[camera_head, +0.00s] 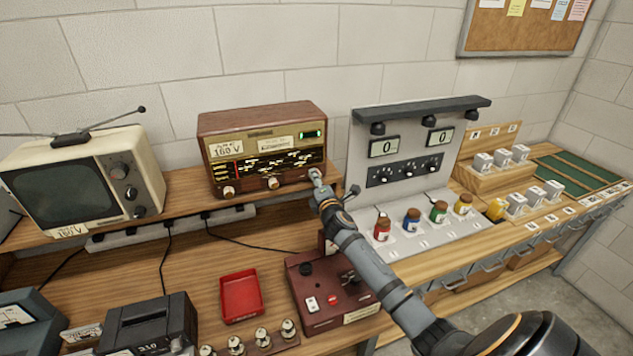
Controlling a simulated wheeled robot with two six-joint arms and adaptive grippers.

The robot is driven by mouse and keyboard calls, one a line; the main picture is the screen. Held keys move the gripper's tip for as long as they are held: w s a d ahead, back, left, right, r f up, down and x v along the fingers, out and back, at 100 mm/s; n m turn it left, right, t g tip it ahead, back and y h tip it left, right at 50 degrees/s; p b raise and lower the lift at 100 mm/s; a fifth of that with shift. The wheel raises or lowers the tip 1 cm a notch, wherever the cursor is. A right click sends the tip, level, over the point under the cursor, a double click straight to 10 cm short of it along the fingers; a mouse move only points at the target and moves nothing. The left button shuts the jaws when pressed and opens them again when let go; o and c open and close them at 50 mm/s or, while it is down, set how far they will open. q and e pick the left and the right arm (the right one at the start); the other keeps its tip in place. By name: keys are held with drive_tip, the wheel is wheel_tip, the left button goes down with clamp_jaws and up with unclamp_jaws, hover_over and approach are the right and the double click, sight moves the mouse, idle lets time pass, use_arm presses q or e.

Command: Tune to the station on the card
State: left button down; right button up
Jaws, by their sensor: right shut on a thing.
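A red pointer mark appears near the dial's left end. A left knob (228,191) and a middle knob (273,183) show. My right gripper (317,179) is shut on the knob at the radio's lower right; its fingers hide most of that knob. My left gripper is out of view.
An old television (150,165) stands left of the radio. A grey panel (402,190) with two displays reading 0 and several coloured jars stands right. Below are a red tray (241,297) and a dark red box (330,318), partly behind my right arm.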

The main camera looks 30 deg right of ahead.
drive_tip(key=shift+d+m+g+y+b, duration=0.15)
drive_tip(key=shift+m+y+b, duration=0.35)
drive_tip(key=shift+m, duration=2.95)
drive_tip(key=shift+d+m+g+y+b, duration=0.15)
drive_tip(key=shift+m+b, duration=0.55)
drive_tip(key=shift+m, duration=2.75)
drive_tip(key=shift+a, duration=0.1)
drive_tip(key=o, duration=0.9)
drive_tip(key=shift+s, duration=0.1)
drive_tip(key=shift+o, duration=1.3)
drive_tip(key=shift+r, duration=0.15)
drive_tip(key=shift+s, duration=0.1)
drive_tip(key=v, duration=1.1)
drive_tip(key=shift+s, duration=0.35)
